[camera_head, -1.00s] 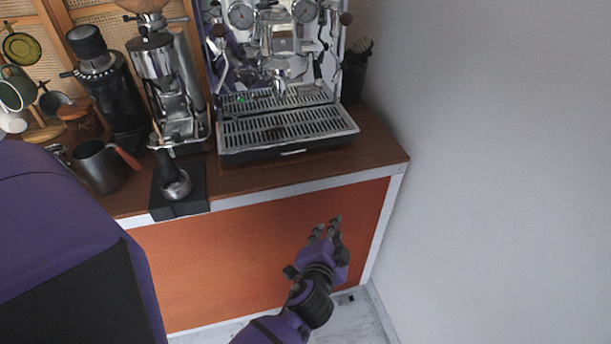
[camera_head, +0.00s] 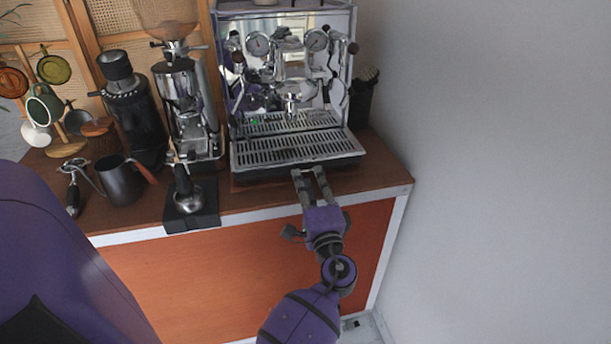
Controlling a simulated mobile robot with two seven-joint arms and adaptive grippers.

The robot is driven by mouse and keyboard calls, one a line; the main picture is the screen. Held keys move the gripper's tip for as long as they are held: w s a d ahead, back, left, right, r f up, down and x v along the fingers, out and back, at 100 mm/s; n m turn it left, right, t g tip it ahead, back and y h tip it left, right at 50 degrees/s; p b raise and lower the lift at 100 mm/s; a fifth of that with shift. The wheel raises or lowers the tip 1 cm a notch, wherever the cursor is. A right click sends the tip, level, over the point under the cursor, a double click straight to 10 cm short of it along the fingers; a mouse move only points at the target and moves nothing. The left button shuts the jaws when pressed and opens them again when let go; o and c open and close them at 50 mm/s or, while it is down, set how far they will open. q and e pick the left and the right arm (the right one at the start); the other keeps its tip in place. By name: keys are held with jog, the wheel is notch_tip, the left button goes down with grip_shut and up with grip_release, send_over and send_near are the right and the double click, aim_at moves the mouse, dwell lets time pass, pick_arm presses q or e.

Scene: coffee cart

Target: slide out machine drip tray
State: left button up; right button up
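The machine's drip tray (camera_head: 262,158), a slotted metal grate with a dark front edge, sits under the chrome espresso machine (camera_head: 288,75). The small handle on the tray's front is hidden near the fingertips. I cannot tell whether the fingertips touch the tray.
The tray is over a wooden counter (camera_head: 385,178) with a white edge. Left of it stand a grinder (camera_head: 185,100), a tamping mat (camera_head: 207,212) with a portafilter, and a dark pitcher (camera_head: 121,182). A white wall (camera_head: 490,170) is close on the right.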

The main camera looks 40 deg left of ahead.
pick_arm(q)
jog(key=shift+x, duration=0.85)
grip_shut()
